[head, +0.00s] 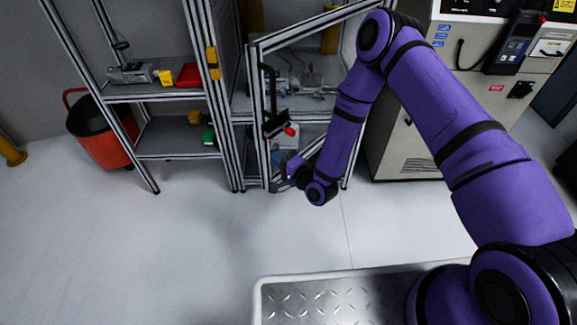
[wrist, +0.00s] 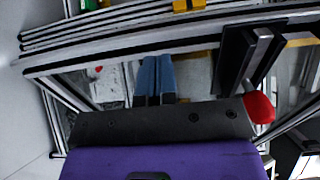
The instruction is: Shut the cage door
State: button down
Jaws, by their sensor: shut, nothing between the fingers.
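The cage door (head: 256,115) is a frame of aluminium profiles. Its handle edge stands just right of the cage post (head: 220,110), and its top bar slants up to the right. It looks partly open; the exact gap is hard to tell. A black handle (head: 270,95) with a red knob (head: 290,131) is on the door; in the wrist view the handle (wrist: 255,55) is at the right. My gripper (head: 277,186) is low by the door's bottom corner. In the wrist view its blue fingers (wrist: 155,72) are together and empty, close to a door bar; contact cannot be told.
Shelves (head: 165,93) with small parts stand left of the cage, beside a red bin (head: 100,135). A grey cabinet (head: 410,135) stands to the right, behind my arm. Equipment (head: 300,85) sits inside the cage. The floor (head: 150,240) in front is clear.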

jog(key=shift+x, duration=1)
